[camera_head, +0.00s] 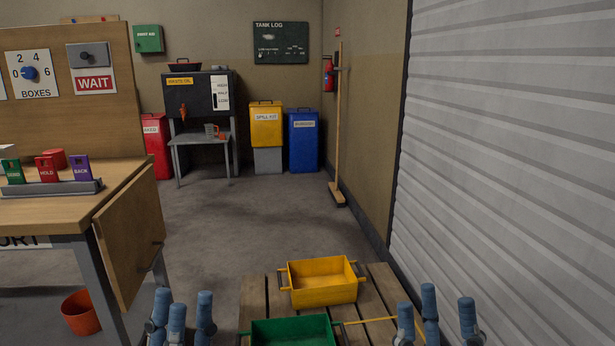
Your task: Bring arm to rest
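My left gripper (181,306) is at the bottom of the head view, left of the pallet. Its blue fingers point up and stand apart, with nothing seen between them. My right gripper (436,306) is at the bottom right, in front of the pallet's right side. Its blue fingers also stand apart and hold nothing that I can see. The lower parts of both grippers and most of both arms are cut off by the bottom edge.
A yellow tray (323,291) and a green tray (262,339) sit on a wooden pallet (385,283). A workbench (110,178) stands left, with an orange bucket (80,313) below. A shutter (510,150) bounds the right. The mid floor (245,225) is clear.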

